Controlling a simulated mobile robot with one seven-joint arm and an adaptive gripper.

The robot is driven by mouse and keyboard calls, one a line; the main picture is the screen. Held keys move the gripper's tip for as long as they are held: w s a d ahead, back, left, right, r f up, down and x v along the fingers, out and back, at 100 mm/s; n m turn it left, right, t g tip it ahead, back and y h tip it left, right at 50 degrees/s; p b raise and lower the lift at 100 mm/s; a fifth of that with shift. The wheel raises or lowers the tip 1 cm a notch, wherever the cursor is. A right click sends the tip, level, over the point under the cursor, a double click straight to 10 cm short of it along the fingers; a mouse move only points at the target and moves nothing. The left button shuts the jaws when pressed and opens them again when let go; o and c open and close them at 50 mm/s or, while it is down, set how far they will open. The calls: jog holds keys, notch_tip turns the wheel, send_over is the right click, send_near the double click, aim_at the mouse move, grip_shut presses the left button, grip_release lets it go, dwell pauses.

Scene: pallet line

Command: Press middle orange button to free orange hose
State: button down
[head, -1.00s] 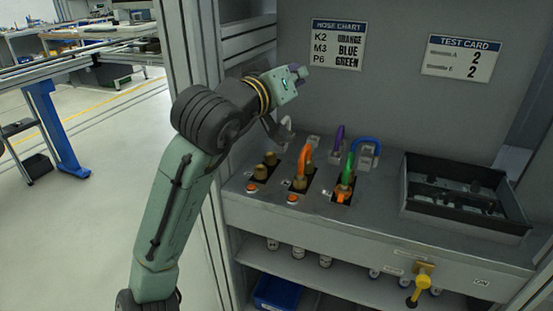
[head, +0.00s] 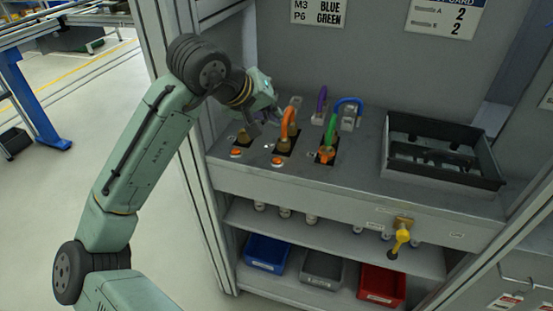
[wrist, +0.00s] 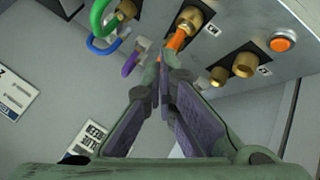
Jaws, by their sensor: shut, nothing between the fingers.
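The middle orange button (head: 277,162) sits on the panel in front of the orange hose (head: 289,122), which arches into a brass fitting. In the wrist view the orange hose (wrist: 178,40) shows beyond my fingertips; an orange button (wrist: 283,40), apparently the left one, is at upper right. The left orange button (head: 236,154) is in front of two hoseless brass fittings. My gripper (wrist: 161,80) is shut and empty. In the head view it hangs above and behind the left fittings, left of the orange hose, apart from the middle button. Its fingertips are partly hard to make out there.
Right of the orange hose are a green hose (head: 331,132), a purple hose (head: 320,103) and a blue hose (head: 349,103). A dark open tray (head: 445,184) stands at right. A yellow-handled valve (head: 402,237) is on the front face. Bins sit on the shelf below.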

jog(key=shift+f+b, duration=3.25)
jog(key=shift+f, duration=1.1)
jog(key=shift+f, duration=0.4)
jog(key=shift+f+b, duration=0.45)
jog(key=shift+r+p, duration=0.85)
notch_tip(320, 180, up, 5)
jog(key=p, duration=0.4)
jog(key=shift+r+p, duration=0.1)
jog(key=shift+p, duration=0.2)
